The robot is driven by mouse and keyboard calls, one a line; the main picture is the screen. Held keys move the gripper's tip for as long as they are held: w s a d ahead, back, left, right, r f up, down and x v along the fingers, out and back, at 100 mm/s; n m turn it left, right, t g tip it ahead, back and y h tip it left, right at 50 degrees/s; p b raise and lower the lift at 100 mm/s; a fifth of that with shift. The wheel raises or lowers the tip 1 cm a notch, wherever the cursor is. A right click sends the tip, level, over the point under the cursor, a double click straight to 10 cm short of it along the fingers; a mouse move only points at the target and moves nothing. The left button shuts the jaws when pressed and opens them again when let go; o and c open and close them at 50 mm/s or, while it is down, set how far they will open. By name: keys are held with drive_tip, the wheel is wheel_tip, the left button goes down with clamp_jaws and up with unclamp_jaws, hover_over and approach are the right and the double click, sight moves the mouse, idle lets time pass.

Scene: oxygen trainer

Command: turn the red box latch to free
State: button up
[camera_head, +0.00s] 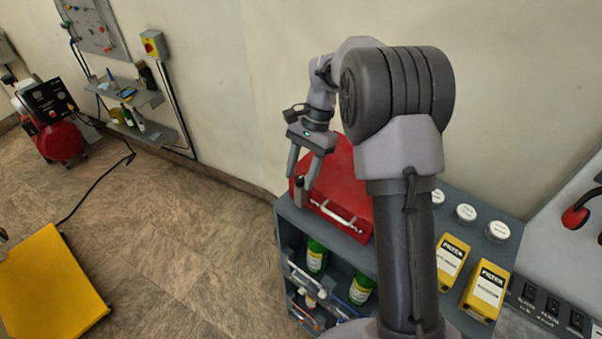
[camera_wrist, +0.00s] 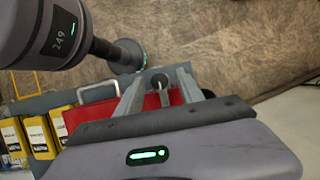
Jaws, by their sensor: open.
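The red box (camera_head: 345,185) sits on top of a grey shelf unit beside the wall, with a pale handle (camera_head: 338,214) along its front edge. It also shows in the wrist view (camera_wrist: 178,97), partly hidden behind my gripper. A small grey latch (camera_wrist: 159,81) with a dark part shows between my fingers there. My gripper (camera_head: 302,180) is open over the left end of the box, fingers pointing down. It also shows in the wrist view (camera_wrist: 160,88), with one finger on each side of the latch. I cannot tell whether the fingers touch it.
The grey shelf unit (camera_head: 283,222) holds green bottles (camera_head: 317,257) and tools below. Yellow filter boxes (camera_head: 486,290) and white round lids (camera_head: 466,212) are at the right. The wall is close behind the box. Open floor lies to the left.

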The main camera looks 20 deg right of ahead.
drive_tip(key=shift+c, duration=0.2)
clamp_jaws()
